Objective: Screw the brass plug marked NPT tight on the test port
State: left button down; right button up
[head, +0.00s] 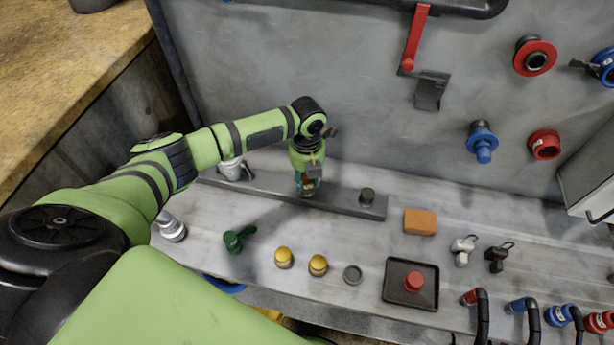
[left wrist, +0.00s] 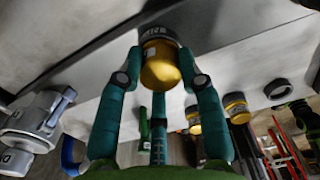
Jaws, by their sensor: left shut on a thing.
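My left gripper (head: 307,187) points down at the grey rail along the back of the bench. In the left wrist view its teal fingers (left wrist: 160,85) are shut on a brass plug (left wrist: 160,68). The plug's far end meets a dark collar (left wrist: 158,36) with pale lettering too small to read surely. This collar is at the rail; the gripper hides it in the head view. I cannot tell how far the plug is seated. Two other brass plugs (head: 284,257) (head: 318,265) stand on the bench. My right gripper is not in view.
A green valve (head: 234,240), a grey ring (head: 352,274), an orange block (head: 420,221) and a black tray (head: 424,299) with a red knob lie on the bench. The grey wall rises behind the rail.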

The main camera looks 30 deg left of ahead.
pick_arm(q)
jog(key=shift+f+m+b, duration=0.15)
jog(key=shift+m+b, duration=0.2)
jog(key=shift+m, duration=0.75)
jog(key=m, duration=0.2)
jog(key=shift+m, duration=0.4)
jog(key=c, duration=0.7)
grip_release()
jog(key=shift+c, duration=0.2)
jog(key=shift+c, duration=0.3)
